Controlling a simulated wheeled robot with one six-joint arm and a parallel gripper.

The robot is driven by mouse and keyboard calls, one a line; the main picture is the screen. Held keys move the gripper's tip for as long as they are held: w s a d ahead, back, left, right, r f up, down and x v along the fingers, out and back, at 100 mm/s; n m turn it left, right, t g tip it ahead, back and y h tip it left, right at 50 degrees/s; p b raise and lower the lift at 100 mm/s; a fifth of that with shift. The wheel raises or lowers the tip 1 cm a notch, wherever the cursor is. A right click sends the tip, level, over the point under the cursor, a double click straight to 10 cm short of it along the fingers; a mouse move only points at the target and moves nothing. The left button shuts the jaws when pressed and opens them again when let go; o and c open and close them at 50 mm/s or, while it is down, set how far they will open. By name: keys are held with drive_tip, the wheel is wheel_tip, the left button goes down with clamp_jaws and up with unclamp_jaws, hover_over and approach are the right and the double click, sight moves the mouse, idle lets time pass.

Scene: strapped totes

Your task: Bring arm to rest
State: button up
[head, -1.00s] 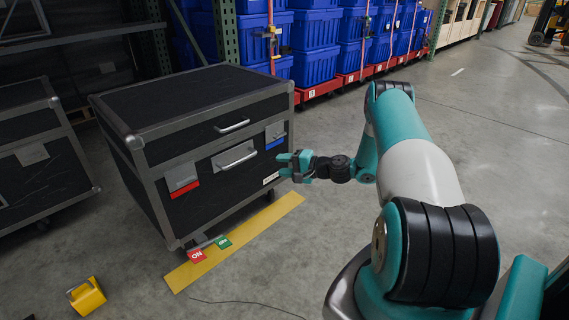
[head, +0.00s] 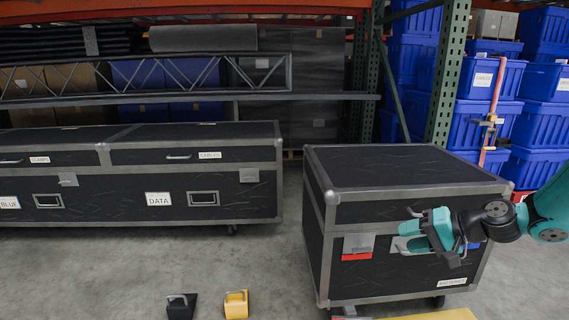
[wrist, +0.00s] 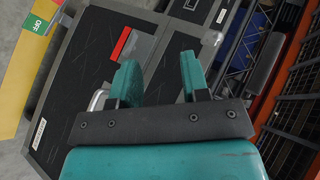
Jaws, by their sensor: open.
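My gripper (head: 428,232) is at the right of the head view, in front of the black case with grey metal edges (head: 400,168). Its teal fingers are apart with nothing between them. In the wrist view the fingers of my gripper (wrist: 160,82) stand apart over the case front (wrist: 85,75). The arm reaches in from the right edge of the head view. The gripper hides part of the case's front handle and the area near its blue-marked latch. I cannot tell the exact gap between gripper and case.
A long black case (head: 140,185) stands at the left. A yellow wedge (head: 236,304) and a black wedge (head: 181,306) lie on the floor in front. Blue totes (head: 483,115) with a strap are stacked at the back right. Grey floor between the cases is clear.

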drive_tip(key=s+a+r+n+g+h, duration=0.1)
drive_tip(key=s+a+r+n+g, duration=0.15)
drive_tip(key=a, duration=0.25)
drive_tip(key=s+a+r+n+g, duration=0.1)
drive_tip(key=s+a+r+n, duration=0.1)
drive_tip(key=s+a+r, duration=0.25)
drive_tip(key=s+a+r+n+g+h, duration=0.2)
drive_tip(key=s+a+r+n, duration=0.15)
drive_tip(key=s, duration=0.85)
drive_tip(key=s+a+r+n+g+h, duration=0.1)
drive_tip(key=s+a+r+n+h, duration=0.2)
drive_tip(key=s, duration=0.9)
wheel_tip(320, 180, up, 37)
drive_tip(key=p, duration=3.8)
drive_tip(key=shift+s+a+f, duration=0.15)
drive_tip(key=shift+a, duration=0.1)
